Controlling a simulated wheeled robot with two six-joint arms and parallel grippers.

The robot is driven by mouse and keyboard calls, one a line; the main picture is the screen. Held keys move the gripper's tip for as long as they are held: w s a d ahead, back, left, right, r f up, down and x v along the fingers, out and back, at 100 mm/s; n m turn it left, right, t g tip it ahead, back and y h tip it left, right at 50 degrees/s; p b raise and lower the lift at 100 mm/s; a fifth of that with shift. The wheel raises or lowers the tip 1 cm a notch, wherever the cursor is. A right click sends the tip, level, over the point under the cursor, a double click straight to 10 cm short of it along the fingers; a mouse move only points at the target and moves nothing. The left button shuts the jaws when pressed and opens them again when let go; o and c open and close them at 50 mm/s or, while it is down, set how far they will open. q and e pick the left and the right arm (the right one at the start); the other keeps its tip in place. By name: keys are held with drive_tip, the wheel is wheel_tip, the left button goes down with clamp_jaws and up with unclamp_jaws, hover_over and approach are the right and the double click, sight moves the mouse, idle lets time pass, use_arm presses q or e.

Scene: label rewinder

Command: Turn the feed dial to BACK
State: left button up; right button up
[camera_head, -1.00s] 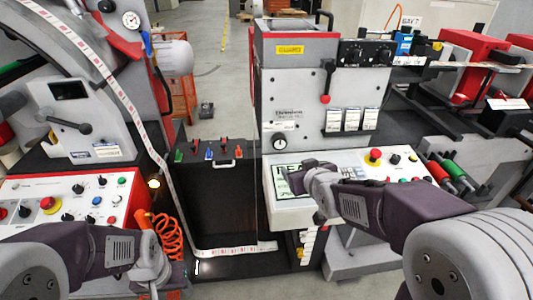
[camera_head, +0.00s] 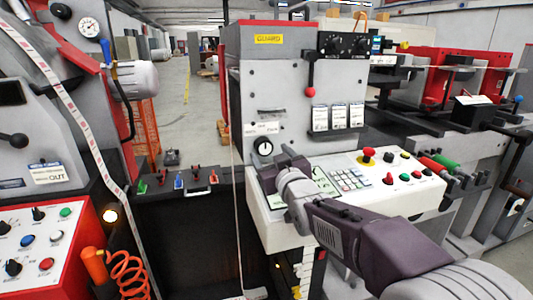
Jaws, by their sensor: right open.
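A round dial with a black knob on a pale face (camera_head: 263,146) is on the lower front of the grey machine (camera_head: 275,85), under a small white label plate. It looks like the feed dial, but its lettering and setting are too small to read. My right gripper (camera_head: 270,168) is just below and right of this dial, over the left end of the white control panel. It is open, and a gap to the dial seems to show. My left gripper is out of view.
Two black knobs (camera_head: 345,44) sit higher on the machine, beside a red-knobbed lever (camera_head: 310,91). The white panel (camera_head: 420,192) carries a keypad and a red stop button (camera_head: 368,154). A red-framed panel (camera_head: 45,245) with several knobs is at left.

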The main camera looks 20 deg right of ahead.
sight(264, 149)
drive_tip(key=shift+w+a, duration=0.1)
drive_tip(key=shift+w, duration=1.9)
drive_tip(key=c, duration=1.4)
drive_tip(key=shift+o, duration=0.2)
drive_tip(key=shift+f+n, duration=0.1)
drive_tip(key=shift+n, duration=0.2)
drive_tip(key=n+b, duration=0.2)
drive_tip(key=n, duration=0.1)
drive_tip(key=shift+a+f+n, duration=0.1)
drive_tip(key=shift+n, duration=0.2)
drive_tip(key=shift+n+b, duration=1.1)
drive_tip(key=shift+n, duration=0.7)
